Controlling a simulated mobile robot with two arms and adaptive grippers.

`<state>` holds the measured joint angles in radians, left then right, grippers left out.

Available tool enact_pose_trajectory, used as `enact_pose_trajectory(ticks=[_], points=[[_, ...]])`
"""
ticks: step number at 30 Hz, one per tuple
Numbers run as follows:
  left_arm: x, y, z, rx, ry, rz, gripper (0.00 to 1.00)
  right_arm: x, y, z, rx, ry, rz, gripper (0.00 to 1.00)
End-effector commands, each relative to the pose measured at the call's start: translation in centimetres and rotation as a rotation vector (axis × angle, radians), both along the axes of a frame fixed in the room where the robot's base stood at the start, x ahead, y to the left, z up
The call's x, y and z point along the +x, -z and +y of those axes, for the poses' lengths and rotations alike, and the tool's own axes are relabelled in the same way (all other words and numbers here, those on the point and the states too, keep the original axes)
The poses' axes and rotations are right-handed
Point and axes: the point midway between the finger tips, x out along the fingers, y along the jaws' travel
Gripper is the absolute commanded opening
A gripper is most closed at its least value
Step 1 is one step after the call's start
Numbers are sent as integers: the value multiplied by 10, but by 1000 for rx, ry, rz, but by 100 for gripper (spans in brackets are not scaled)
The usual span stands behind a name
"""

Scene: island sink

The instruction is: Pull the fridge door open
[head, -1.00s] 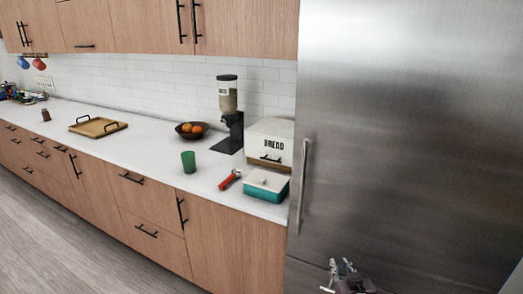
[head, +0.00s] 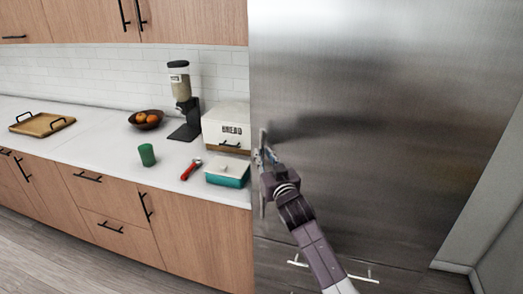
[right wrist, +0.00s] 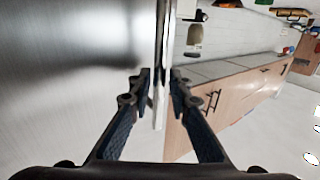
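The fridge door (head: 390,110) is a tall brushed-steel panel filling the right of the head view. It looks closed. Its vertical bar handle (head: 263,200) runs along the door's left edge, partly hidden by my right gripper. My right gripper (head: 262,152) is at the handle's upper part, its arm reaching up from below. In the right wrist view the handle (right wrist: 159,55) runs between the two fingers (right wrist: 160,85), one on each side. My left gripper is not in view.
Left of the fridge, a white counter (head: 95,140) carries a bread box (head: 226,125), a teal-based container (head: 227,173), a red-handled tool (head: 191,170) and a green cup (head: 147,155). A lower steel panel has a horizontal handle (head: 365,279). A wall (head: 490,220) stands to the right.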

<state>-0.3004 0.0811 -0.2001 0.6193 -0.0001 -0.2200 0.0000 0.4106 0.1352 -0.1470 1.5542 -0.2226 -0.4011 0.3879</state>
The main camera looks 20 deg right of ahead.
Motion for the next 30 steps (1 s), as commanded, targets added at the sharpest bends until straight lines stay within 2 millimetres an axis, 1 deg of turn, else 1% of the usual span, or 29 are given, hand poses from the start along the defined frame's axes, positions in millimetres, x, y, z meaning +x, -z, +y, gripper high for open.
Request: enact_pose_trajectory(ticks=[1,6,17,22,30], points=[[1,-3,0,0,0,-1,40,5,-2,0,0,0,0,18],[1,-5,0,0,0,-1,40,16,-1,0,0,0,0,18],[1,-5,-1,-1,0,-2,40,19,1,0,0,0,0,18],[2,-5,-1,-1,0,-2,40,19,1,0,0,0,0,0],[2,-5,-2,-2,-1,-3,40,19,1,0,0,0,0,0]])
